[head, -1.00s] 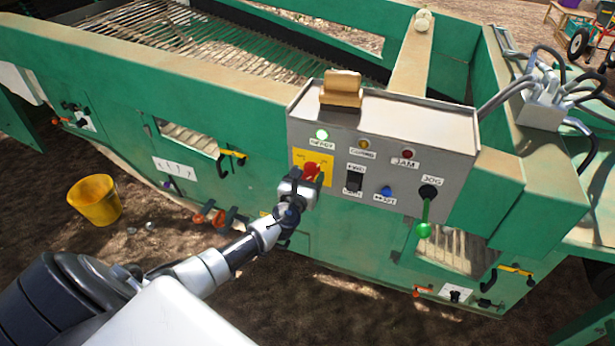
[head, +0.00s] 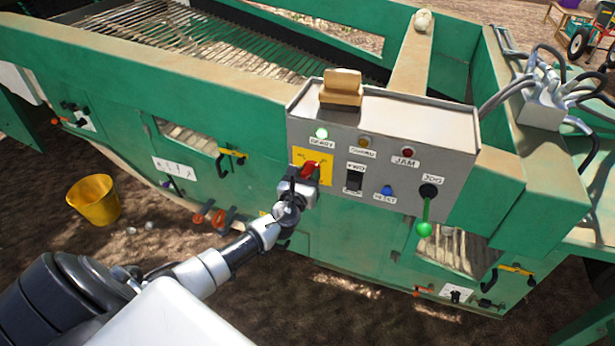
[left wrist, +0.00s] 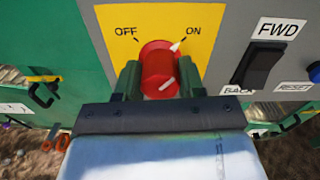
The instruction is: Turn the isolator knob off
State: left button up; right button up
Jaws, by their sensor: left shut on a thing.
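The red isolator knob (left wrist: 159,72) sits on a yellow plate (left wrist: 120,22) marked OFF at left and ON at right. In the left wrist view its white pointer mark aims at ON. My left gripper (left wrist: 160,80) is shut on the knob, with one green-grey finger on each side of it. In the head view the knob (head: 311,168) shows just above my left gripper (head: 302,178), on the left part of the grey control box (head: 440,150). The green READY lamp (head: 321,133) above it is lit. My right gripper is in neither view.
Right of the knob are a black FWD/BACK rocker switch (head: 355,178), a blue RESET button (head: 387,191) and a green-tipped JOG lever (head: 425,228). A tan block (head: 341,88) lies on the box. A yellow bucket (head: 94,200) stands on the ground at left.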

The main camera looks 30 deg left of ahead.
pick_arm(q)
jog(key=n+b, duration=0.2)
jog(key=n, duration=0.2)
jog(key=shift+f, duration=0.15)
jog(key=n+b, duration=0.2)
jog(key=n, duration=0.2)
jog(key=shift+n, duration=0.3)
jog(key=n+b, duration=0.1)
jog(key=n, duration=0.2)
jog(key=shift+n, duration=2.6)
jog(key=o, duration=0.9)
jog(key=b+v, duration=0.1)
jog(key=v, duration=1)
jog(key=shift+a, duration=0.15)
